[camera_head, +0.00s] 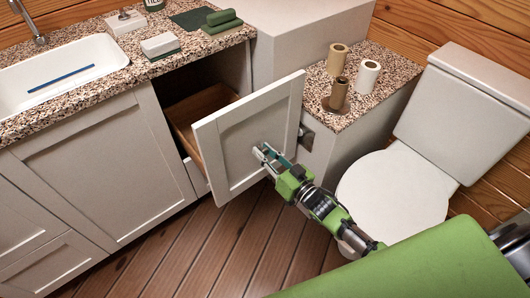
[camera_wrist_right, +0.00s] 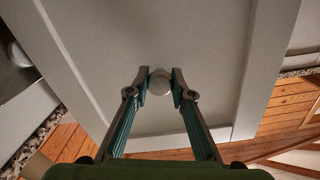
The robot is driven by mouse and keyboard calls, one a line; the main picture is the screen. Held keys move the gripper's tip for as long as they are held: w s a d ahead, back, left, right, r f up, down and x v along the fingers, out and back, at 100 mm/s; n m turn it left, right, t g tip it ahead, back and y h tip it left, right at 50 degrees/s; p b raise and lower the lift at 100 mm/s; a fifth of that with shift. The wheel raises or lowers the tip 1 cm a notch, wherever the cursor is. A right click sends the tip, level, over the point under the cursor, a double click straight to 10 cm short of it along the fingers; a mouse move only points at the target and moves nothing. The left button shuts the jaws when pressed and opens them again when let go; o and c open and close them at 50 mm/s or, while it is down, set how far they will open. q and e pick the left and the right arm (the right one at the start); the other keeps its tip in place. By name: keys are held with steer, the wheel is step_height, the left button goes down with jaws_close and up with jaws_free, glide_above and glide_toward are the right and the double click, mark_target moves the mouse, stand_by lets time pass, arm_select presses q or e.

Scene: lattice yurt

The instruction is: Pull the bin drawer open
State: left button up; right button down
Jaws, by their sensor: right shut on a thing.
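The bin drawer has a pale grey panelled front (camera_head: 228,135) and stands partly pulled out of the cabinet, with its wooden side (camera_head: 195,115) showing behind the front. My right gripper (camera_head: 262,152) is at the middle of that front. In the right wrist view the two fingers (camera_wrist_right: 159,83) are shut on a round metal knob (camera_wrist_right: 159,80) on the drawer front (camera_wrist_right: 150,40). The inside of the drawer is mostly hidden by its front. My left gripper is not in view.
A toilet (camera_head: 398,190) stands right of the drawer. A granite ledge (camera_head: 325,115) holds several paper rolls. The countertop (camera_head: 110,80) carries a sink (camera_head: 60,75), sponges and a green cloth. Plank floor (camera_head: 220,240) is clear in front of the cabinets.

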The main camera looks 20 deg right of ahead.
steer(key=c, duration=1.7)
jaws_free()
steer(key=shift+s+d, duration=0.1)
steer(key=shift+s, duration=0.15)
steer(key=v, duration=1.1)
steer(key=shift+s+r, duration=0.1)
steer(key=shift+s, duration=0.1)
